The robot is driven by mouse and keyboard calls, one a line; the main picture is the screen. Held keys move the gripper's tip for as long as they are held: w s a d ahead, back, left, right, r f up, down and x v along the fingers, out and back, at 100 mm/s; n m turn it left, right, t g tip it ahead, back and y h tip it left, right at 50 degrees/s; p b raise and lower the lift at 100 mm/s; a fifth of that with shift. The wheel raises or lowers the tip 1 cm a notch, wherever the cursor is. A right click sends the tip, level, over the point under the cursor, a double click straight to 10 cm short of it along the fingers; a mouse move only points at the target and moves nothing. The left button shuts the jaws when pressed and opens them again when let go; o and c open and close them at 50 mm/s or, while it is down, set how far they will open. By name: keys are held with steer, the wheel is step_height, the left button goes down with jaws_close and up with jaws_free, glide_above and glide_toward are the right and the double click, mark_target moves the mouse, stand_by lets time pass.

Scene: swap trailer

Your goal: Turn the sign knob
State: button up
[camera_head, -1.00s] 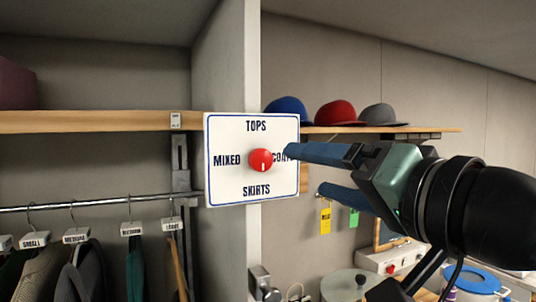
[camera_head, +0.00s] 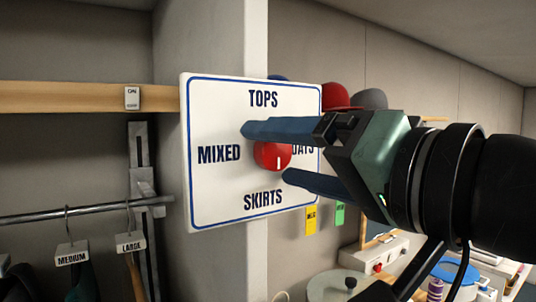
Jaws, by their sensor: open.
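The white sign (camera_head: 219,178) with a blue border is mounted on the end of a grey partition. My gripper (camera_head: 264,155) comes in from the right and is open. One blue finger passes above the knob and the other is at its lower right. I cannot tell whether either finger touches it.
A wooden shelf (camera_head: 70,96) and a clothes rail (camera_head: 85,213) with hangers are at left. Red (camera_head: 336,97) and grey (camera_head: 369,99) caps sit behind the sign at right. A white box with a red button (camera_head: 385,256) and a blue-lidded container (camera_head: 458,271) are at lower right.

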steer(key=shift+r, duration=0.1)
steer(key=shift+s, duration=0.1)
jaws_close()
stand_by(0.4)
steer(key=shift+n, duration=0.3)
